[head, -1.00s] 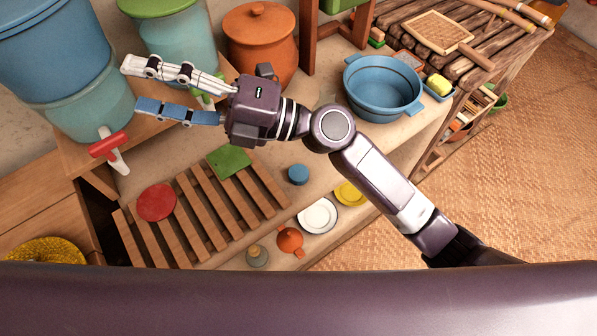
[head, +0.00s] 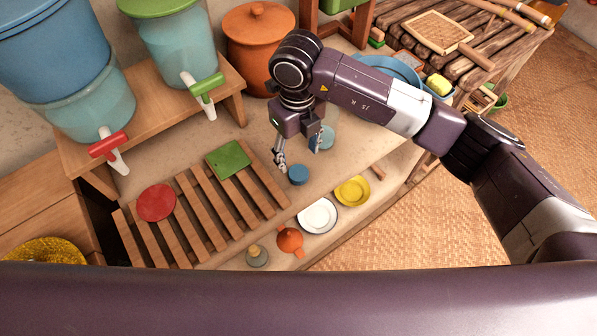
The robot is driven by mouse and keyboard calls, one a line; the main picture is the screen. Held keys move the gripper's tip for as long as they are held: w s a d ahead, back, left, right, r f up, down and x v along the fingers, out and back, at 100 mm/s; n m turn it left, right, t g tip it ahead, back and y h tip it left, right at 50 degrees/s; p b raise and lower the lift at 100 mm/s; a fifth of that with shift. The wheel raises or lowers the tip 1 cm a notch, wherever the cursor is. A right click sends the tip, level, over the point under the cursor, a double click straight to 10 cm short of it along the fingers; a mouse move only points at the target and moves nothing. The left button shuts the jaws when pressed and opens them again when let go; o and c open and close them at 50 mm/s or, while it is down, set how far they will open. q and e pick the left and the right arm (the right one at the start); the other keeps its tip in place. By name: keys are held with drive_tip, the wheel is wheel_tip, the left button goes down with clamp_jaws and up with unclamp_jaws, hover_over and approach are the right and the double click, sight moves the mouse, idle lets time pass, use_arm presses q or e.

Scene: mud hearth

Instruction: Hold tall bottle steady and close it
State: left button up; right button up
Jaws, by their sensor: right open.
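My right gripper (head: 298,152) points down over the counter with its fingers apart. A small round blue cap-like piece (head: 298,174) lies on the counter just below the fingertips. A pale see-through teal vessel (head: 327,137), probably the tall bottle, stands at the right finger and is partly hidden by the gripper. I cannot tell whether the finger touches it, or make out its mouth. My left gripper is out of view.
A slatted wooden rack (head: 215,215) holds a red disc (head: 157,202) and a green square (head: 229,159). A white plate (head: 318,215), yellow plate (head: 352,190) and orange pot (head: 290,240) sit near the front edge. Dispensers with red (head: 108,145) and green (head: 203,90) taps stand left.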

sight(300, 173)
drive_tip(key=shift+f, duration=0.1)
drive_tip(key=shift+f, duration=1.2)
drive_tip(key=f+p, duration=0.1)
drive_tip(key=f, duration=0.3)
drive_tip(key=shift+s+d+p, duration=0.15)
drive_tip(key=shift+d+p, duration=0.05)
drive_tip(key=shift+p, duration=0.2)
drive_tip(key=shift+f, duration=0.6)
drive_tip(key=shift+c, duration=0.3)
drive_tip(key=c, duration=0.7)
